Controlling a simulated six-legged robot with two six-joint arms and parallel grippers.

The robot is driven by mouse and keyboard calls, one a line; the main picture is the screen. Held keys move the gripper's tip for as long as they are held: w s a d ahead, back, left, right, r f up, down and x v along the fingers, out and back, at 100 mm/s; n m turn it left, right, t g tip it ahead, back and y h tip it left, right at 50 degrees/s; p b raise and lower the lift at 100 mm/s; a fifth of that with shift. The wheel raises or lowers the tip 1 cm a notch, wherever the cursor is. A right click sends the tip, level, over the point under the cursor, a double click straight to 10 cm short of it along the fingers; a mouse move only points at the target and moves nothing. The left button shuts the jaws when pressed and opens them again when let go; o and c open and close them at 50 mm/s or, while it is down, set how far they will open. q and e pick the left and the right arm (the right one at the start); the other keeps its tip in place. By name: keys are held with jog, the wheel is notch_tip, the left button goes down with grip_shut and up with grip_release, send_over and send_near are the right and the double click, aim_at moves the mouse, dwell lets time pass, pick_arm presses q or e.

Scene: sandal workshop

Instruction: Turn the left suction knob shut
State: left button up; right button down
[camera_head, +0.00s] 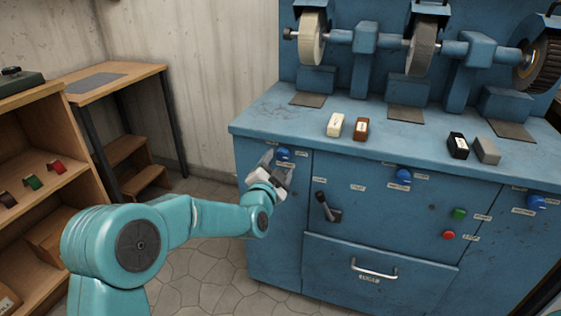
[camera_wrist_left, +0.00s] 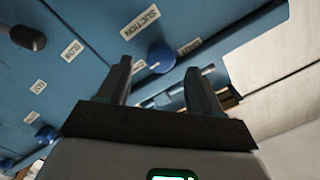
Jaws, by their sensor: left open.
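The left suction knob (camera_head: 283,154) is a round blue knob on the upper left of the blue cabinet front. In the left wrist view the knob (camera_wrist_left: 161,57) shows between and beyond the fingertips, with a SUCTION label above it and a SHUT label to its right. My left gripper (camera_head: 277,166) is open in front of the knob; its two fingers (camera_wrist_left: 160,66) are apart, with nothing held. I cannot tell whether either finger touches the knob. My right gripper is not in view.
A black lever (camera_head: 327,208) sits right of the knob on the cabinet front. Other blue knobs (camera_head: 403,175) (camera_head: 537,202), green (camera_head: 459,214) and red (camera_head: 448,235) buttons are further right. A drawer handle (camera_head: 374,270) juts out below. A wooden shelf (camera_head: 55,150) stands left.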

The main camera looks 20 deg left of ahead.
aim_at(282, 157)
pick_arm(q)
jog(key=shift+w, duration=1.6)
jog(key=c, duration=1.1)
jog(key=shift+o, duration=0.2)
